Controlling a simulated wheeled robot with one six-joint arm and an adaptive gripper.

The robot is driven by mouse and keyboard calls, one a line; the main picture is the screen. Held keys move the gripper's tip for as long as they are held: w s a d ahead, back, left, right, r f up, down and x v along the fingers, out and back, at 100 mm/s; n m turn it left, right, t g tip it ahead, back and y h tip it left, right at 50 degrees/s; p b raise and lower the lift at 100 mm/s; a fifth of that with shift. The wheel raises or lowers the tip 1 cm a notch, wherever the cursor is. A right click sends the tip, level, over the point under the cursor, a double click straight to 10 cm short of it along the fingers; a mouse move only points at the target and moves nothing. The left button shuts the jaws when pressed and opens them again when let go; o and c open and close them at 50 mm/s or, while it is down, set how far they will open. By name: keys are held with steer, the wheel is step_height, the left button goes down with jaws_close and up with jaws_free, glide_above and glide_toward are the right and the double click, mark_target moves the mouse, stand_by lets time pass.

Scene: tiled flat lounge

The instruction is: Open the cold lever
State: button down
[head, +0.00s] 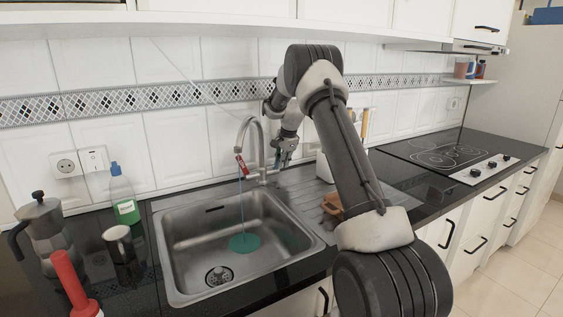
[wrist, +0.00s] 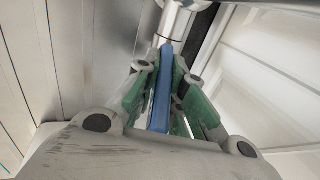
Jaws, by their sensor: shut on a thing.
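A blue lever (wrist: 163,90) extends from a shiny metal cylinder (wrist: 177,20) in the wrist view. My gripper (wrist: 162,105) is shut on this blue lever, with its green-padded fingers on either side. In the head view my gripper (head: 281,158) is at the right of the tap, near its base. The lever cannot be made out there, as the gripper covers that spot.
A thin blue strand (head: 242,205) runs down from the tap to a teal disc (head: 244,243) in the steel sink (head: 192,248). A green bottle (head: 122,195), mug (head: 119,243) and moka pot (head: 44,235) stand left. A brown object (head: 331,204) lies right of the sink.

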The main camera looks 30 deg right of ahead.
steer(key=shift+s+f+t, duration=0.15)
steer(key=shift+s+t, duration=0.1)
steer(key=shift+t, duration=0.45)
steer(key=shift+s+f+t, duration=0.1)
steer(key=shift+s+t, duration=0.15)
steer(key=shift+t, duration=0.45)
steer(key=c, duration=1.5)
jaws_free()
steer(key=v, duration=1.2)
